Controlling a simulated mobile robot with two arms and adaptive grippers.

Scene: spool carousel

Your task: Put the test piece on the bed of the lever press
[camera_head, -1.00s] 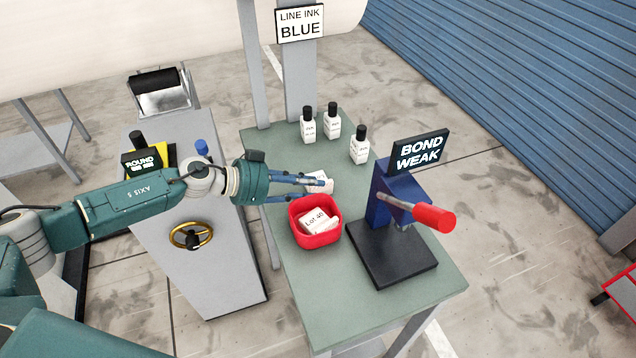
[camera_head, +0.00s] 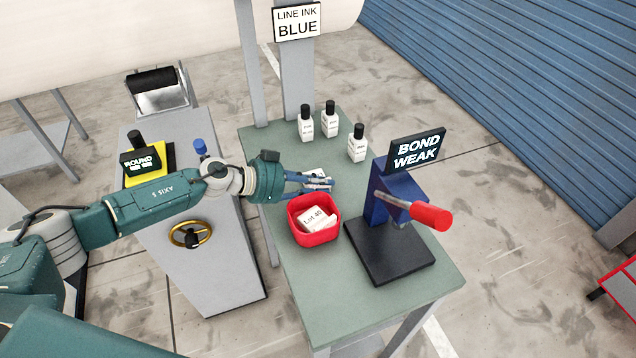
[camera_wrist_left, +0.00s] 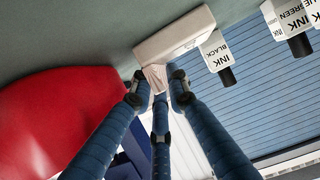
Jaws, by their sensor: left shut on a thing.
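A small white test piece (camera_head: 317,174) lies on the green table behind the red bin, largely hidden by my fingers. In the left wrist view it is a pale block (camera_wrist_left: 176,38) with a narrow crinkled tab (camera_wrist_left: 155,77). My left gripper (camera_head: 326,184) is shut on the tab; the fingertips (camera_wrist_left: 158,84) meet around it. The lever press (camera_head: 402,190) stands to the right, with a blue body, a red-handled lever and a black base (camera_head: 390,257), which looks empty. My right gripper is not in view.
A red bin (camera_head: 314,237) holding a white piece marked "Lot 40" sits between my gripper and the press base. Several ink bottles (camera_head: 330,122) stand at the back of the table. A "BOND WEAK" sign (camera_head: 416,150) tops the press. The table front (camera_head: 335,290) is clear.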

